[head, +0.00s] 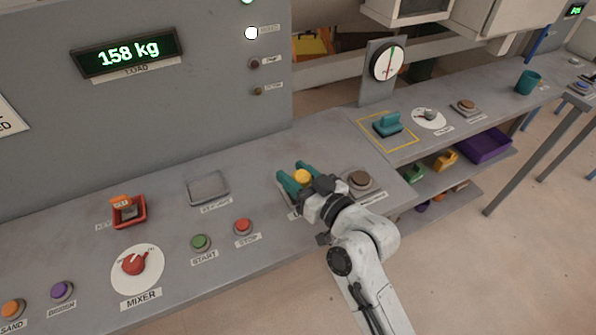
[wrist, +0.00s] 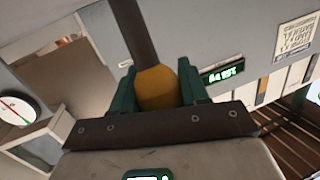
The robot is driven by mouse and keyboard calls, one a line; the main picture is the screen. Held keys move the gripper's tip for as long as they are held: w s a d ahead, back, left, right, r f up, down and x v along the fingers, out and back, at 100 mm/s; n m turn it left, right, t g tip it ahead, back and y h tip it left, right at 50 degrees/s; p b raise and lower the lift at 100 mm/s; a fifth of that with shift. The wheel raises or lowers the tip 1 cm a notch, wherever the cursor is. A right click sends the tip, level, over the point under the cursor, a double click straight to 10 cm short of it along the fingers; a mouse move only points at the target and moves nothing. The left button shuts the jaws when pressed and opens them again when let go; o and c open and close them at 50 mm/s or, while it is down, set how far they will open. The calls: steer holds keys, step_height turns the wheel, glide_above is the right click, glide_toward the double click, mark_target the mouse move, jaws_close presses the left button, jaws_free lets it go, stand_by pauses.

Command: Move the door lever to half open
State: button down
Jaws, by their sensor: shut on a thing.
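The door lever shows in the wrist view as a yellow ball knob (wrist: 157,90) on a dark shaft (wrist: 132,30). In the head view its yellow knob (head: 302,177) is at the middle of the grey console. My gripper (head: 296,174) has teal fingers, one on each side of the knob, and is shut on it. In the wrist view the fingers (wrist: 157,72) also flank the knob. The lever's base and most of its label are hidden behind my gripper and arm, so its exact setting cannot be read.
A brown button (head: 361,180) is close right of my gripper. An empty grey tray (head: 208,187), a red stop button (head: 244,226) and a green start button (head: 200,242) are to the left. A teal handled block (head: 388,125) stands behind right. A display (head: 128,52) reads 158 kg.

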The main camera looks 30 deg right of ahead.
steer(key=w+r+g+p, duration=0.1)
steer(key=p, duration=0.2)
steer(key=shift+w, duration=0.3)
steer(key=w, duration=0.1)
steer(key=w+g, duration=0.1)
steer(key=shift+w+f+m+p, duration=0.3)
steer(key=shift+f+p, duration=0.1)
steer(key=c, duration=0.6)
jaws_free()
steer(key=b+v, duration=0.2)
steer(key=v, duration=0.8)
steer(key=shift+s+r, duration=0.1)
steer(key=shift+s, duration=0.3)
